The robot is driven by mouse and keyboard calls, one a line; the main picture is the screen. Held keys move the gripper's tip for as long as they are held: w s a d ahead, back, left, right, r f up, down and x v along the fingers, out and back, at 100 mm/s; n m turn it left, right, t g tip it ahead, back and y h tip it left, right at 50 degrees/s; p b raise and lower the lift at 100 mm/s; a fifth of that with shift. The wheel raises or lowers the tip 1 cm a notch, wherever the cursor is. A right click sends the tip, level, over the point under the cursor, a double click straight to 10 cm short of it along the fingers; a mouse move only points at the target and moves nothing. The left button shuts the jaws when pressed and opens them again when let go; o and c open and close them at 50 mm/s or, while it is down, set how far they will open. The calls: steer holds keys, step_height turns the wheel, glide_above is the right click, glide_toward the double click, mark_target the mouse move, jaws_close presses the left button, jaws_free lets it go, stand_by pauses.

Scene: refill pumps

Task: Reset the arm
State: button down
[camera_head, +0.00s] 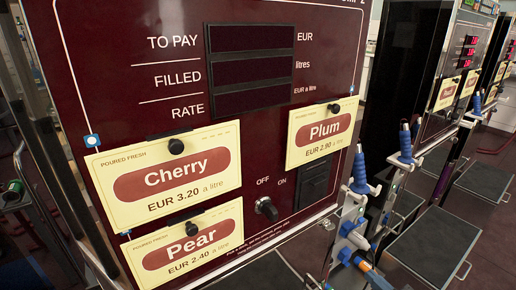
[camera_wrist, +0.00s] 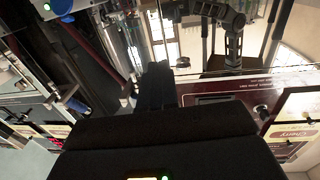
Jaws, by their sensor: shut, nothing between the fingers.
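My gripper (camera_wrist: 156,84) shows in the wrist view as a dark pair of fingers, closed together, beyond the wide black wrist body at the bottom. Nothing shows between the fingers. It is not seen in the head view. The dark red pump panel (camera_head: 225,110) fills much of the head view. Its edge, with a Cherry card, also shows at the right of the wrist view, apart from the fingers.
The panel bears a Cherry card (camera_head: 172,176), a Pear card (camera_head: 190,248), a Plum card (camera_head: 322,130) and an OFF/ON knob (camera_head: 267,208). Blue-handled nozzles (camera_head: 360,170) stand at its right side. More pumps and grey trays (camera_head: 432,248) stand farther right.

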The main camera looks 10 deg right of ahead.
steer(key=s+a+r+m+t+h+p, duration=0.15)
steer(key=s+a+r, duration=0.25)
steer(key=s+a, duration=0.4)
steer(key=s+a+r+m+h, duration=0.1)
steer(key=s+a+r+h, duration=0.3)
steer(key=s, duration=0.7)
steer(key=s+a+r+g+p, duration=0.1)
steer(key=s+a+r+g, duration=0.1)
steer(key=s+r, duration=0.6)
steer(key=s+a+r+g+p, duration=0.1)
steer(key=s+a+r+g, duration=0.1)
steer(key=s+r, duration=0.6)
steer(key=s+a, duration=0.1)
steer(key=s, duration=0.1)
steer(key=shift+s+a+r+m, duration=0.25)
steer(key=shift+s+m, duration=0.1)
steer(key=shift+s, duration=0.05)
steer(key=shift+a+y, duration=0.1)
steer(key=shift+y, duration=0.15)
